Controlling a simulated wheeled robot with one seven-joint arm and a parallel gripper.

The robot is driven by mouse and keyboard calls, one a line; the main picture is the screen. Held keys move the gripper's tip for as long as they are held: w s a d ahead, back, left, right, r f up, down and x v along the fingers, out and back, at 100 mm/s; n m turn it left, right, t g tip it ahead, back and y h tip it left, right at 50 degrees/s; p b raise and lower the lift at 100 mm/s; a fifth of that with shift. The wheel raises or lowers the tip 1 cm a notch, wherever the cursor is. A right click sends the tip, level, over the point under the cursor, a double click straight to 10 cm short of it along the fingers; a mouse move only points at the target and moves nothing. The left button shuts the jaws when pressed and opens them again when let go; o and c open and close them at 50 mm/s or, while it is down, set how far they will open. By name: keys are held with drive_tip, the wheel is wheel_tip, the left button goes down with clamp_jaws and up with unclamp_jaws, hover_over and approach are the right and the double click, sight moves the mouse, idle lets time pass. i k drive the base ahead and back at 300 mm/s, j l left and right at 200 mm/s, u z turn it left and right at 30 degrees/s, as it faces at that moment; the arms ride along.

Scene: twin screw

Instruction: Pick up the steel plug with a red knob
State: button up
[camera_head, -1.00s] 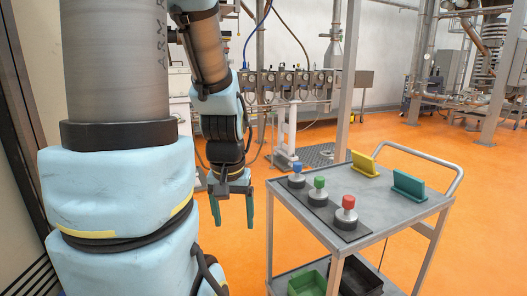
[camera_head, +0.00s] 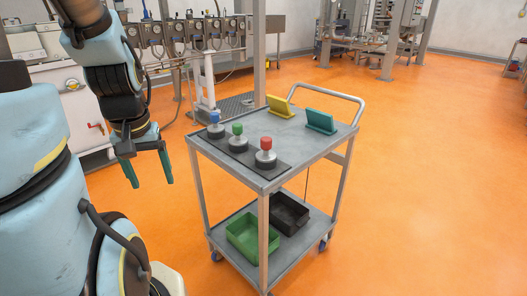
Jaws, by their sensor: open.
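The steel plug with a red knob (camera_head: 265,155) stands upright on a dark strip at the front of the cart's top shelf. It is the nearest of three similar plugs in a row. The plug with a green knob (camera_head: 238,139) is in the middle and the plug with a blue knob (camera_head: 215,126) is at the left end. My gripper (camera_head: 151,184) hangs to the left of the cart, fingers pointing down, open and empty. It is apart from the plugs and the cart.
The grey cart (camera_head: 289,143) also carries a yellow holder (camera_head: 281,107) and a teal holder (camera_head: 321,122) on top. Its lower shelf holds a green bin (camera_head: 253,240) and a black bin (camera_head: 288,214). Orange floor (camera_head: 430,190) is clear to the right.

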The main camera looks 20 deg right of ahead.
sight(266, 156)
drive_tip(key=k+l+u, duration=0.2)
drive_tip(key=l+u, duration=0.15)
drive_tip(key=l, duration=0.15)
drive_tip(key=k+l+u, duration=0.35)
drive_tip(key=l, duration=0.15)
drive_tip(key=k+l+u, duration=0.4)
drive_tip(key=i, duration=0.1)
